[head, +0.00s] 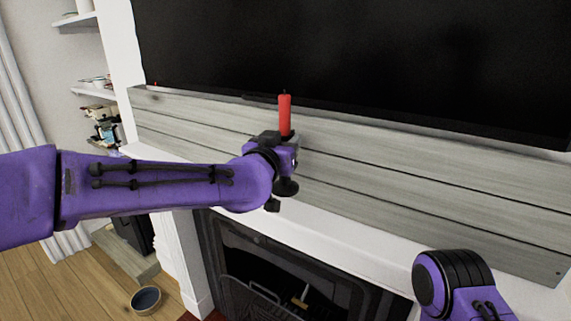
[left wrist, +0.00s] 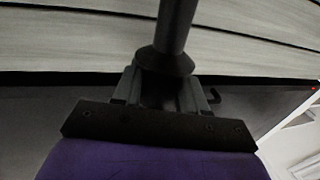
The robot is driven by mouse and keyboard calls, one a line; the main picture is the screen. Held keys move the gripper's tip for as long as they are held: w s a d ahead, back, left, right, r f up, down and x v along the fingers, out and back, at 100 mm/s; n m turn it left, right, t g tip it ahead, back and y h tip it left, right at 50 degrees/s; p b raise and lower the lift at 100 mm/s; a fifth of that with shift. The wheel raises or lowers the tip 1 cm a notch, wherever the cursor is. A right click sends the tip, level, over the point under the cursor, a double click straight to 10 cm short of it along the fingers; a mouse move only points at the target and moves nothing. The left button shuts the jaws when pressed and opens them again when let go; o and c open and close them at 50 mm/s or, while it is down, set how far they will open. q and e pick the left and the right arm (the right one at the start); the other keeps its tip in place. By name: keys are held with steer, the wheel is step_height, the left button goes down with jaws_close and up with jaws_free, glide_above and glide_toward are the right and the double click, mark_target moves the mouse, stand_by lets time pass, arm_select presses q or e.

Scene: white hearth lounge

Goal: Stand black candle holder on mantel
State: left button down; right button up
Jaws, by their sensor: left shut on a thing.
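The black candle holder (head: 286,187) carries an upright red candle (head: 285,115). My left gripper (head: 282,145) is shut on the holder, around its upper part below the candle. The holder's dark round foot shows just under the gripper, and the gripper hides much of its stem. The white mantel (head: 345,226) runs below and behind it in the head view; I cannot tell whether the foot touches it. In the left wrist view, the holder's dark stem and flared part (left wrist: 166,62) rise from between the jaws (left wrist: 165,92). My right gripper is out of view.
A grey plank panel (head: 420,190) stands behind the mantel, with a large black television (head: 360,60) above. The dark fireplace (head: 290,265) opens below. Wall shelves (head: 90,92) with small items are at left; a bowl (head: 146,300) sits on the floor. The visible mantel stretch on the right is clear.

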arm_select(q)
steer(key=w+f+p, duration=0.1)
steer(key=w+f, duration=0.2)
steer(key=f, duration=0.4)
steer(key=shift+w+d+f, duration=0.3)
steer(key=shift+w+f, duration=0.05)
steer(key=c, duration=1)
jaws_free()
steer(key=shift+s+d+f, duration=0.1)
steer(key=shift+f, duration=0.1)
steer(key=shift+c, duration=0.2)
steer(key=o, duration=0.4)
